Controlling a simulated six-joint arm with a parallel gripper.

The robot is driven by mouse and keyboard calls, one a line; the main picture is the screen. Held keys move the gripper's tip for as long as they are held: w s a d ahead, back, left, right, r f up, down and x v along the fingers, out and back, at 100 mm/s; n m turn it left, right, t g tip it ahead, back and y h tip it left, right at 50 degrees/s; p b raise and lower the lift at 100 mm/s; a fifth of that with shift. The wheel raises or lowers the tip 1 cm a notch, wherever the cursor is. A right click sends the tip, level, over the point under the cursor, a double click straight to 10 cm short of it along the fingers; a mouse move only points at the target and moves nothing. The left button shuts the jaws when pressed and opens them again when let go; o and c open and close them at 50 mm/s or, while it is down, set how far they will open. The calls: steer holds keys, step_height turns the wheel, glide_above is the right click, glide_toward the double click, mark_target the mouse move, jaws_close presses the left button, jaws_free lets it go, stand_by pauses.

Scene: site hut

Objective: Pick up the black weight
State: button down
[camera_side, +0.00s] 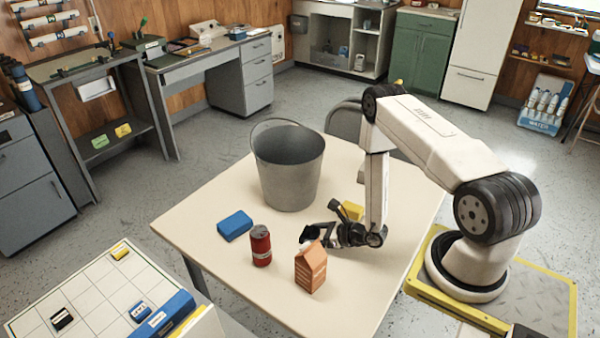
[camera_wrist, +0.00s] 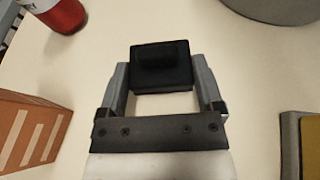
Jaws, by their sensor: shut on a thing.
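The black weight (camera_wrist: 161,68) is a dark block with a raised bar on top, seen in the wrist view between the two fingers of my gripper (camera_wrist: 162,85). The fingers touch its left and right sides, so my gripper is shut on it. In the side view my gripper (camera_side: 318,236) is low over the table behind the orange carton. The weight is hard to tell apart from the dark fingers there, and I cannot tell whether it is off the table.
On the table (camera_side: 200,208), a grey bucket (camera_side: 290,178) stands behind my gripper. A red can (camera_side: 261,246), an orange carton (camera_side: 311,268), a blue block (camera_side: 235,225) and a yellow block (camera_side: 351,210) are close by. The front of the table is clear.

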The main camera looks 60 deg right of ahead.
mark_target(315, 234)
steer(key=shift+r, duration=0.15)
step_height(315, 234, up, 10)
stand_by(1.0)
stand_by(0.6)
